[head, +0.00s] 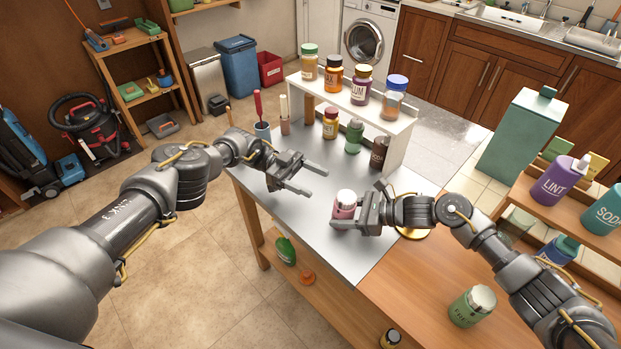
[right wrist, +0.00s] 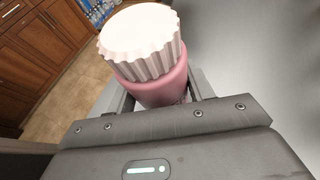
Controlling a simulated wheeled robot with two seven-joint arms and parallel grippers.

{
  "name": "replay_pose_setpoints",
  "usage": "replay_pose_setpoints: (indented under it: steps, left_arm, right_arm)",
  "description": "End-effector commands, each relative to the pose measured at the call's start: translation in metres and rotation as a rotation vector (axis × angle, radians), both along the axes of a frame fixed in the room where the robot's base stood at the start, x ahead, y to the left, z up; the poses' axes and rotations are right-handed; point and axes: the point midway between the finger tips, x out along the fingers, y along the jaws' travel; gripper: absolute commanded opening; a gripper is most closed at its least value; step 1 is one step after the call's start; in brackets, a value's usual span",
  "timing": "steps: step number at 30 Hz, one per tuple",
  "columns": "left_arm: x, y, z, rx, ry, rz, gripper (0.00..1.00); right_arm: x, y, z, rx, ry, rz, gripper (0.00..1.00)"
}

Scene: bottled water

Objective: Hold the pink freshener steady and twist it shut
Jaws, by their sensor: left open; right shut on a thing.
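The pink freshener (head: 343,212) is a small pink bottle with a white ridged cap (right wrist: 140,40), on or just above the grey metal tabletop near its front edge. My right gripper (head: 352,214) is shut on its body. In the right wrist view the pink body (right wrist: 160,85) sits between the fingers, with the cap above them and seated on the neck. I cannot tell how tightly the cap sits. My left gripper (head: 306,178) is open and empty above the table, to the left of the freshener and farther back.
A white shelf (head: 395,128) with several bottles stands at the back of the table. Cups with tools (head: 262,130) stand at its left. The metal tabletop (head: 290,205) left of the freshener is clear.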

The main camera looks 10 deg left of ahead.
Motion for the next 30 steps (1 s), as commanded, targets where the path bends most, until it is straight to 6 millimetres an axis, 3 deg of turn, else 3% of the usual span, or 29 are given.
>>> replay_pose_setpoints:
  steps: [2, 3, 8, 17, 30]
  left_arm:
    - [0.0, 0.0, 0.0, 0.0, 0.0, 0.0, 0.66]
    - [0.0, 0.0, 0.0, 0.0, 0.0, 0.0, 0.66]
    - [0.0, 0.0, 0.0, 0.0, 0.0, 0.0, 0.66]
    - [0.0, 0.0, 0.0, -0.001, 0.0, 0.0, 0.66]
    - [0.0, -0.001, 0.0, 0.0, 0.0, 0.0, 0.66]
  right_arm:
    - [0.0, 0.0, -0.002, -0.003, 0.002, -0.001, 0.32]
    - [0.0, 0.0, -0.002, -0.003, 0.002, -0.001, 0.56]
    - [0.0, 0.0, -0.001, -0.002, 0.001, 0.0, 0.77]
    - [0.0, -0.002, 0.0, -0.001, 0.0, 0.0, 0.77]
    - [-0.008, -0.059, 0.023, -0.002, -0.001, -0.001, 0.77]
